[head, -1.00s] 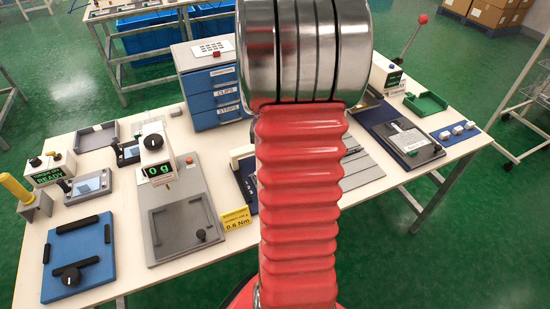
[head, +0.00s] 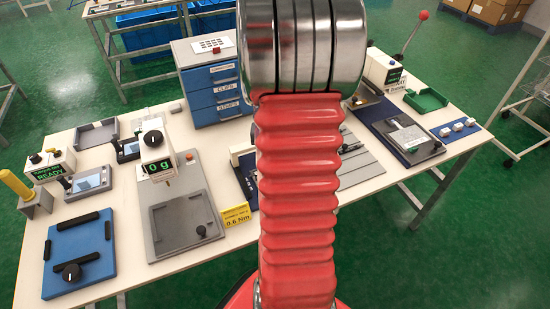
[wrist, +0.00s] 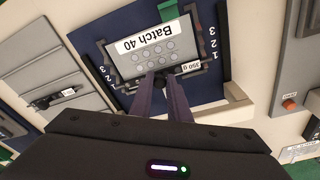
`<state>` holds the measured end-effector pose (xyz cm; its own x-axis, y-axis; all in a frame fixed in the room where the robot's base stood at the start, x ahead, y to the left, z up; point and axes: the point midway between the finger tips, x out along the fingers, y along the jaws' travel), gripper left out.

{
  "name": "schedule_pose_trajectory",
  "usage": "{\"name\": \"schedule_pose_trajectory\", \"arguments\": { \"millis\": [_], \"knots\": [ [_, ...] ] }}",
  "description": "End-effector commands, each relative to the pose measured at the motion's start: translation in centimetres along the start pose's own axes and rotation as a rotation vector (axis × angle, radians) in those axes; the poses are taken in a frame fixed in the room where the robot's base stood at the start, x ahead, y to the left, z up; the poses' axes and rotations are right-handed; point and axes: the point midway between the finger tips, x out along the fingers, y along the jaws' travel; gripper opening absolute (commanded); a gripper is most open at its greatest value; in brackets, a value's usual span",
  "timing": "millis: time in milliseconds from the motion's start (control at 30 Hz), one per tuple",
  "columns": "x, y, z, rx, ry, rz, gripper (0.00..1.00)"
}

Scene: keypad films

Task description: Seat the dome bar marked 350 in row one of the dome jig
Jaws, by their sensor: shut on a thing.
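In the wrist view my gripper (wrist: 166,84) is shut on the dark knob of the dome bar (wrist: 188,68), whose white label reads 350 g. The bar lies across the near edge of the grey plate labelled Batch 40 (wrist: 150,40), which shows several round domes. The dark blue dome jig (wrist: 215,90) surrounds it, with row numbers 1, 2 and 3 at both sides. The bar is close to the number 1 end; I cannot tell whether it rests down or hovers. In the head view my arm hides the gripper and most of the jig.
In the head view a scale (head: 175,205) reading 0 g, a blue fixture (head: 78,255) and a yellow 0.6 Nm sign (head: 237,216) stand left of my arm. A blue drawer cabinet (head: 215,85) is behind. A grey slotted plate (wrist: 45,65) lies left of the jig in the wrist view.

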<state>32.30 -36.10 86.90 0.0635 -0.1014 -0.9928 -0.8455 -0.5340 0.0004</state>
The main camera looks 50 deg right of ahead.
Motion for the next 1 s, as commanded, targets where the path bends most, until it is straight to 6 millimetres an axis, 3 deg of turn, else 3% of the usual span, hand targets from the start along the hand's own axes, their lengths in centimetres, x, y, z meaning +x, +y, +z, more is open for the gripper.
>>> {"name": "schedule_pose_trajectory", "arguments": {
  "millis": [33,67,367,767,1000],
  "knots": [
    [0.1,0.0,0.0,0.0,0.0,0.0,0.0],
    [0.1,0.0,0.0,0.0,0.0,0.0,0.17],
    [0.1,0.0,0.0,0.0,0.0,0.0,0.38],
    [-0.5,0.0,-0.1,0.0,0.002,0.0,0.38],
    [-3.2,0.0,-0.1,0.0,0.004,-0.001,0.38]
  ]
}}
